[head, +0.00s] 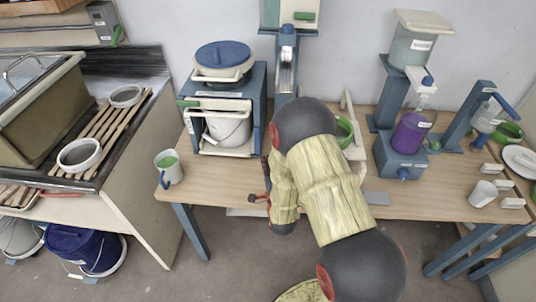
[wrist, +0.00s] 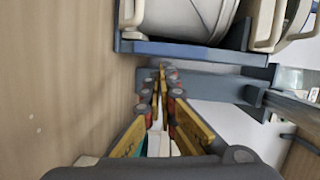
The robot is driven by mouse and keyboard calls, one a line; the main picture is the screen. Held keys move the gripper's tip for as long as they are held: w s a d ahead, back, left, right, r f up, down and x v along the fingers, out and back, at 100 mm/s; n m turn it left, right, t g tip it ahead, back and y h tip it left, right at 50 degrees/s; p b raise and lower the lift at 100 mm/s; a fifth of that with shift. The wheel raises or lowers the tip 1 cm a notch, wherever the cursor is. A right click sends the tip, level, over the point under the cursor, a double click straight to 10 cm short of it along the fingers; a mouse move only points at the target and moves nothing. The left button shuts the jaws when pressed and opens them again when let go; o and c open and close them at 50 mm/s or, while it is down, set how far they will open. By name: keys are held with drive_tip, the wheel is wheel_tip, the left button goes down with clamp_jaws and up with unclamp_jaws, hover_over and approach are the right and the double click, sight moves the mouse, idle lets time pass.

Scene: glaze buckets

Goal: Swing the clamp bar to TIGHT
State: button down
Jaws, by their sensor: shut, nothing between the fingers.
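My gripper (head: 256,198) is at the table's front edge in the head view, partly hidden behind my arm. In the wrist view my gripper (wrist: 162,75) has its fingers together with nothing between them. Its tips point toward a blue frame (head: 261,95) that holds a white bucket (head: 228,130). The frame's edge (wrist: 190,49) and the bucket (wrist: 180,18) show at the top of the wrist view. A green-ended lever (head: 188,103) sits on the frame's left side. I cannot tell which part is the clamp bar, and no TIGHT mark is readable.
A mug of green liquid (head: 169,168) stands left of the frame. A blue-lidded pot (head: 223,60) sits on top of it. My arm hides part of a green bowl (head: 344,130). A purple container (head: 411,132) stands to the right. The table front left of my gripper is clear.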

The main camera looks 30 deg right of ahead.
sight(257, 149)
drive_tip(key=shift+s+d+f+m+t+h, duration=0.25)
drive_tip(key=shift+s+f+m, duration=0.15)
drive_tip(key=shift+s+f, duration=0.3)
drive_tip(key=shift+s+d+f+m+t+h, duration=0.15)
drive_tip(key=shift+s+f+m+h, duration=0.2)
drive_tip(key=shift+s+f, duration=0.3)
drive_tip(key=shift+r, duration=0.1)
drive_tip(key=b+x, duration=0.2)
drive_tip(key=x, duration=0.8)
drive_tip(key=shift+w+a+f+b, duration=0.35)
drive_tip(key=shift+a+b, duration=0.2)
drive_tip(key=shift+b, duration=0.4)
drive_tip(key=shift+w+a+f+b, duration=0.35)
drive_tip(key=shift+w+a+b, duration=0.2)
drive_tip(key=shift+a+b, duration=0.35)
drive_tip(key=shift+w+a+b, duration=0.35)
drive_tip(key=shift+a+b, duration=0.1)
drive_tip(key=shift+b, duration=0.15)
drive_tip(key=shift+w+a+r+b, duration=0.15)
drive_tip(key=shift+w+a+b, duration=0.45)
drive_tip(key=shift+a, duration=0.25)
